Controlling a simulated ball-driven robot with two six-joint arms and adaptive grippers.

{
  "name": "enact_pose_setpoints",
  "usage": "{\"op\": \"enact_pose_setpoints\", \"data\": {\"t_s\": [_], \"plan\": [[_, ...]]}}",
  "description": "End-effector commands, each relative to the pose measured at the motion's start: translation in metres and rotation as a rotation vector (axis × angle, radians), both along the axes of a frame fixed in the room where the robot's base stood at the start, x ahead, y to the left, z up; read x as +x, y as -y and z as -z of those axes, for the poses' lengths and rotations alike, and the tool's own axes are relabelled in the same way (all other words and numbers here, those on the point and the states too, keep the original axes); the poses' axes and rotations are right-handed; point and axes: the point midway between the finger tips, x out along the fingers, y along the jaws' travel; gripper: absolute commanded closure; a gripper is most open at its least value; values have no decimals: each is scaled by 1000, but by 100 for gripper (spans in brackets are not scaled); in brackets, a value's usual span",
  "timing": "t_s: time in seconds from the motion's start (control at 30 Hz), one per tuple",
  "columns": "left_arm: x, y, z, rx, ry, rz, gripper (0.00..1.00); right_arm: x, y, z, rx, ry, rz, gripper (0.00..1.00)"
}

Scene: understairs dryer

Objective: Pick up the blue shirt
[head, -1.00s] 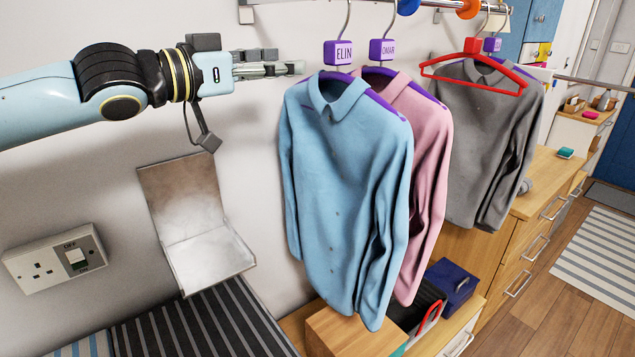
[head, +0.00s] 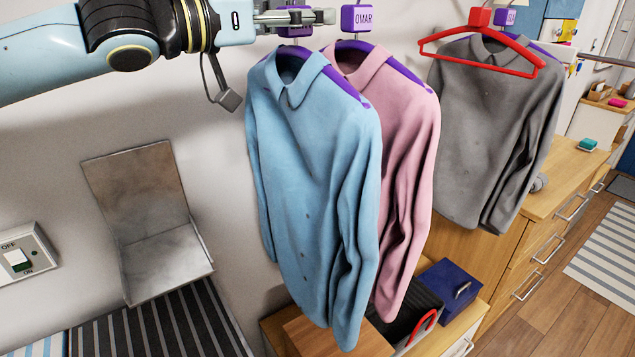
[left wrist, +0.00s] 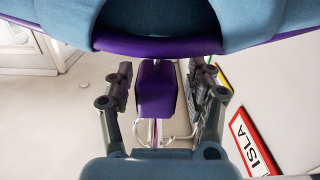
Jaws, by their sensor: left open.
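The blue shirt (head: 315,190) hangs on a purple hanger (head: 295,51) in front of a pink shirt (head: 395,130). My left gripper (head: 325,17) comes in from the left at the top, level with the purple name tag above the blue shirt's collar, and partly hides that tag. In the left wrist view the open fingers of my left gripper (left wrist: 160,80) stand on either side of the purple tag (left wrist: 156,92), with gaps at both sides. The blue shirt's collar (left wrist: 155,18) and purple hanger (left wrist: 155,45) lie just beyond the fingertips. My right gripper is out of view.
A metal ledge (head: 165,262) is on the wall at left. Wooden drawers (head: 545,225) stand at right. A blue box (head: 450,292) sits below the shirts. An "ISLA" sign (left wrist: 253,145) shows in the wrist view.

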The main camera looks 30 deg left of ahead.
Motion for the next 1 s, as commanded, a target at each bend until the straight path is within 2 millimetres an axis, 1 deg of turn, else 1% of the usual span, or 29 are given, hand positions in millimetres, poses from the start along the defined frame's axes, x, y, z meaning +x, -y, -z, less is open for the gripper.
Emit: {"op": "enact_pose_setpoints", "data": {"t_s": [0.1, 0.13, 0.17, 0.23, 0.33, 0.4, 0.47, 0.57, 0.73, 1.0], "plan": [[0, 0, -1, 0, 0, 1, 44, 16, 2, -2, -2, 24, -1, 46], [0, 0, -1, 0, 0, 1, 44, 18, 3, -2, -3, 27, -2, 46], [0, 0, -1, 0, 0, 1, 47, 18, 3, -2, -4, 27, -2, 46], [0, 0, -1, 0, 0, 1, 56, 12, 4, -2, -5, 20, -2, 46], [0, 0, -1, 0, 0, 1, 69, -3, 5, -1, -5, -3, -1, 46], [0, 0, 0, 0, 0, 1, 78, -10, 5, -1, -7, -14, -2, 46], [0, 0, 0, 0, 0, 0, 86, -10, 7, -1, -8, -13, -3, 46], [0, 0, 0, 0, -1, 0, 99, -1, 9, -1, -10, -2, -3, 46], [0, 0, 0, 0, -1, 0, 100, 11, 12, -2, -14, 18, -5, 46], [0, 0, -1, 0, 0, 1, 100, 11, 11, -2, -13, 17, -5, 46]]}}
